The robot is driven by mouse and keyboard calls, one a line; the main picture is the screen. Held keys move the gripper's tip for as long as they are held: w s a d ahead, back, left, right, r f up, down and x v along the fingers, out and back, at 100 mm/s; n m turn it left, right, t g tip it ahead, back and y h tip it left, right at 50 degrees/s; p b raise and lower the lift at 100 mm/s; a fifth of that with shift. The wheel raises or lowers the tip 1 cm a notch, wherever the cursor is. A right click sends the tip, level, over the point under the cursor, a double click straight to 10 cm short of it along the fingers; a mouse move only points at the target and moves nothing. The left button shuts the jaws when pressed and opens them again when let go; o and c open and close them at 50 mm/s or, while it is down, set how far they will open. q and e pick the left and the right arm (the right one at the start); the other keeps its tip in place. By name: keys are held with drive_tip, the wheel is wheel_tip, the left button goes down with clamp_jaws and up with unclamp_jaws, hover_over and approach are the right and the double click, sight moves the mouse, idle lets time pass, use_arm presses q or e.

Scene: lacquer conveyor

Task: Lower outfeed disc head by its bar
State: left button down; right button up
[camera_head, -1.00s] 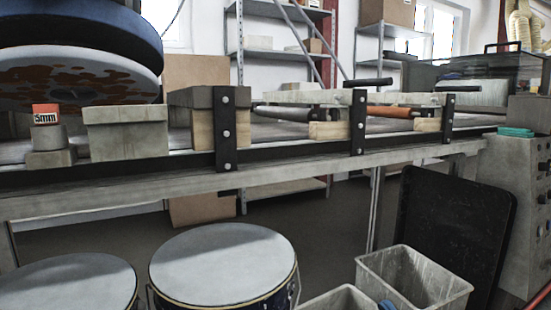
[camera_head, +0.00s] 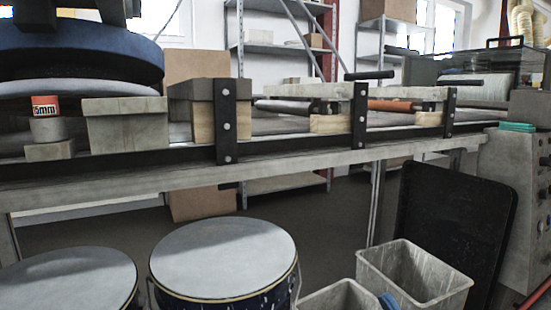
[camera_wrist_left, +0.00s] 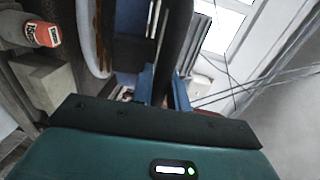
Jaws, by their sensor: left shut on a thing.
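The outfeed disc head (camera_head: 80,62) is at the upper left of the head view, a thick blue disc over a white disc (camera_head: 85,87). The white disc's edge (camera_wrist_left: 87,35) shows upright in the left wrist view. My left gripper (camera_wrist_left: 163,82) has blue fingers shut on the black bar (camera_wrist_left: 178,40), which runs up out of the left wrist view. The gripper is not visible in the head view. My right gripper is in neither view.
A grey block (camera_head: 126,124) stands beside the labelled block on the conveyor (camera_head: 130,178). Black brackets (camera_head: 226,120) rise along the conveyor's front. Lidded drums (camera_head: 222,258) and grey bins (camera_head: 415,275) stand below. A black panel (camera_head: 455,215) leans at the right.

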use_arm(q)
wheel_tip(320, 180, down, 7)
drive_tip(key=s, duration=0.1)
drive_tip(key=shift+d+f, duration=0.2)
drive_tip(key=shift+d, duration=0.05)
wheel_tip(320, 180, down, 2)
drive_tip(key=shift+s+f, duration=0.1)
idle(0.5)
drive_tip(key=shift+d, duration=0.1)
idle(0.4)
drive_tip(key=shift+f, duration=0.1)
